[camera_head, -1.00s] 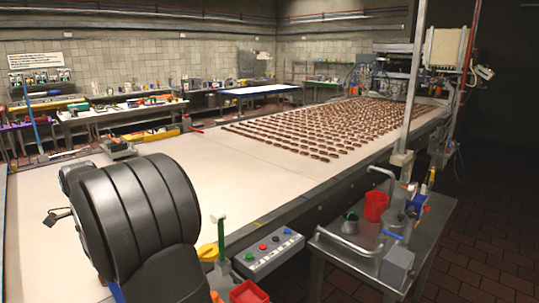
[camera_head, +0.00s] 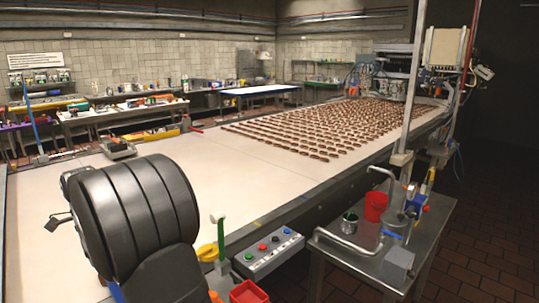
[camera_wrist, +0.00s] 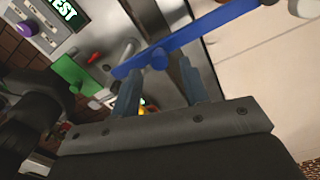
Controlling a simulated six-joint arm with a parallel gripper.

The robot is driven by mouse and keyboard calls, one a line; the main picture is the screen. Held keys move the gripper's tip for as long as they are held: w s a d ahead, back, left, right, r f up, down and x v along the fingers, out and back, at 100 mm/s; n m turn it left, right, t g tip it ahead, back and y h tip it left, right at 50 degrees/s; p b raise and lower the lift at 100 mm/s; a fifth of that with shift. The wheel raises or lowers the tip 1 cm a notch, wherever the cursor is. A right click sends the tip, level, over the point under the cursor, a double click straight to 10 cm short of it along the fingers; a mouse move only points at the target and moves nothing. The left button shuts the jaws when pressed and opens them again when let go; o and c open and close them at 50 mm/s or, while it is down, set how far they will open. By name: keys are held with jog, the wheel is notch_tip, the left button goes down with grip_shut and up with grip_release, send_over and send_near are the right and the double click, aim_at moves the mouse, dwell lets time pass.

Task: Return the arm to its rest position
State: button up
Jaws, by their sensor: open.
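My arm's dark, ribbed link (camera_head: 135,215) fills the lower left of the head view, in front of the pale conveyor belt (camera_head: 195,150). In the wrist view my gripper (camera_wrist: 160,83) is open, its two grey-blue fingers apart. I see nothing held between them. A blue bar (camera_wrist: 190,42) crosses the wrist view at the fingertips; I cannot tell whether it touches them. Rows of brown biscuits (camera_head: 325,128) lie on the far part of the belt, well away from my arm.
A control box with coloured buttons (camera_head: 268,253) and a red bin (camera_head: 248,292) sit along the belt's near edge. A metal side table (camera_head: 345,260) with a red cup (camera_head: 376,206) stands at the right. The belt's near part is mostly bare.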

notch_tip(320, 180, up, 15)
jog(key=shift+n, duration=0.3)
notch_tip(320, 180, down, 18)
jog(key=shift+s+a+r, duration=0.1)
jog(key=shift+a+r, duration=0.05)
jog(key=s+n, duration=1)
jog(key=n, duration=0.6)
jog(key=shift+n, duration=0.4)
jog(key=shift+r, duration=0.1)
jog(key=shift+o, duration=0.5)
